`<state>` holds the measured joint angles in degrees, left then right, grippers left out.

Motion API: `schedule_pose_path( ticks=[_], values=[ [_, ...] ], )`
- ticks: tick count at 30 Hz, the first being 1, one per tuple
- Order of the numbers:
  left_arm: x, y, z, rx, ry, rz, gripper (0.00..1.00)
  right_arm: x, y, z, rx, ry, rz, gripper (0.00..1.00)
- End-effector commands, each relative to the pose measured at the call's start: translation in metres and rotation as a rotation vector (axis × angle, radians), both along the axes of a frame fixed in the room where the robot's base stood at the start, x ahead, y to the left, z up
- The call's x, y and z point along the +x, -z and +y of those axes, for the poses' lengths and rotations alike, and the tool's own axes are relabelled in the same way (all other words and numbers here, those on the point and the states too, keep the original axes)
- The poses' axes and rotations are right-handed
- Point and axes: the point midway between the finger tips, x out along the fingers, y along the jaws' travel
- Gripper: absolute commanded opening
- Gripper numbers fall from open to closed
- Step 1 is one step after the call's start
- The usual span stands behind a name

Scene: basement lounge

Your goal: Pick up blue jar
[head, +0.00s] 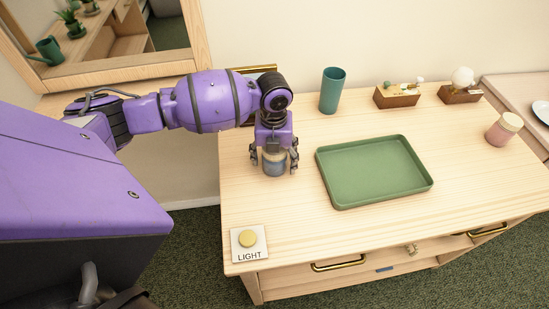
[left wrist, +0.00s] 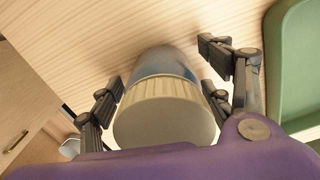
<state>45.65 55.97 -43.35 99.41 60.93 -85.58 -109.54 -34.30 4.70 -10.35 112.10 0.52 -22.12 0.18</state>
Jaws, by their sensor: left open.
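The blue jar (head: 274,164) stands upright on the wooden dresser top, left of the green tray. In the left wrist view its ribbed cream lid (left wrist: 165,110) faces the camera, and its blue body (left wrist: 168,63) shows beyond the lid. My left gripper (head: 274,162) is open and reaches down from above with its fingers on either side of the jar. In the left wrist view, gaps show between the fingers (left wrist: 165,85) and the jar. The upper part of the jar is partly hidden by the gripper in the head view. My right gripper is not seen.
The green tray (head: 330,181) lies close to the right of the jar. A teal cup (head: 332,91) and two wooden blocks with small items (head: 396,96) (head: 460,87) stand behind. A pink jar (head: 503,130) is at the right. A light switch (head: 248,242) sits at the front left.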

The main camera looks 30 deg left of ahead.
Motion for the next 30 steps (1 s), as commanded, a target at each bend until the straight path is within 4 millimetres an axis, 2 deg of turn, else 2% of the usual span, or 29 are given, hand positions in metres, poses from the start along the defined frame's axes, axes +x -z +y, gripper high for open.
schedule_pose_path(
  ticks=[1,12,13,23,26,30],
  values=[
    [0.000,0.000,0.000,0.000,0.000,0.000,0.71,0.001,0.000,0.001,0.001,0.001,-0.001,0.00],
    [0.000,0.000,0.000,0.001,0.000,0.000,0.23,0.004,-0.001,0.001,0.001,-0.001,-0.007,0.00],
    [0.000,-0.001,0.000,0.000,0.000,0.000,0.21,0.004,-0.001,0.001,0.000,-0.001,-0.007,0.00],
    [0.001,-0.005,0.000,0.000,0.000,-0.001,0.20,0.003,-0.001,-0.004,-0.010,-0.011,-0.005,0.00],
    [0.001,-0.013,0.000,0.000,0.001,-0.001,0.20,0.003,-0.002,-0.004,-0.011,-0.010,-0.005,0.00],
    [0.001,-0.034,0.000,0.000,0.002,-0.003,0.20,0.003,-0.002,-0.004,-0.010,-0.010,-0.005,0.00]
  ],
)
